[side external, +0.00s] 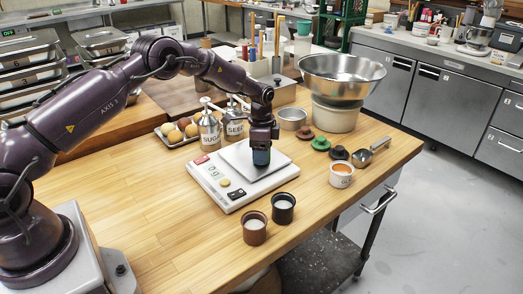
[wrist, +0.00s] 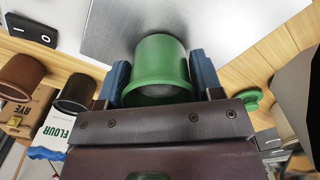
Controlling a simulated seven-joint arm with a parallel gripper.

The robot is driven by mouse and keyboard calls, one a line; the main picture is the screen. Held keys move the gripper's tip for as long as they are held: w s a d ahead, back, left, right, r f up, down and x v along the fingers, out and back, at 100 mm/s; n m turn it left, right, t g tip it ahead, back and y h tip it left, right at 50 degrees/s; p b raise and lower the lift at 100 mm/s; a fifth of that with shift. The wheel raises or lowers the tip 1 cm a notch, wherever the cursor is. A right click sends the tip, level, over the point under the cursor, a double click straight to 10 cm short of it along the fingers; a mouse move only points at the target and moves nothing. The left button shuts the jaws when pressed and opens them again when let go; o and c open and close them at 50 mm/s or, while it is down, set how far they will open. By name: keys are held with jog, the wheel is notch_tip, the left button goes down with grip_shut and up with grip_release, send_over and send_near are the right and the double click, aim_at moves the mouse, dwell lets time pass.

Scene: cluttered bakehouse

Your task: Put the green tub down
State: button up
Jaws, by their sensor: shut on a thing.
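My gripper (side external: 262,156) is over the pan (side external: 240,160) of the kitchen scale and is shut on the green tub (side external: 261,158). In the wrist view the green tub (wrist: 160,62) sits between the two blue fingers of my gripper (wrist: 160,80), its rim toward me and its base toward the steel pan (wrist: 230,22). In the side view the fingers hide most of the tub. The tub is at or just above the pan; I cannot tell whether it touches.
Two dark tubs (side external: 283,206) (side external: 255,228) stand in front of the scale. A white tub with orange contents (side external: 341,176), a metal scoop (side external: 371,152) and a green lid (side external: 321,143) lie right. Bare wood lies front left.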

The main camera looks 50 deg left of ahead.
jog(key=o, duration=0.9)
jog(key=shift+f, duration=0.15)
jog(key=shift+o, duration=0.2)
notch_tip(320, 180, up, 12)
jog(key=shift+r, duration=0.25)
jog(key=s+d+r+n+t, duration=0.15)
jog(key=s+d+r, duration=0.25)
jog(key=s+r, duration=0.4)
jog(key=s+d+r+n+t, duration=0.1)
jog(key=s+d+r+n, duration=0.2)
jog(key=s+r, duration=0.5)
jog(key=s+d+n+t, duration=0.1)
jog(key=s+d+n, duration=0.1)
jog(key=s, duration=0.7)
jog(key=s+d+n+t, duration=0.2)
jog(key=s, duration=0.7)
jog(key=shift+r, duration=0.4)
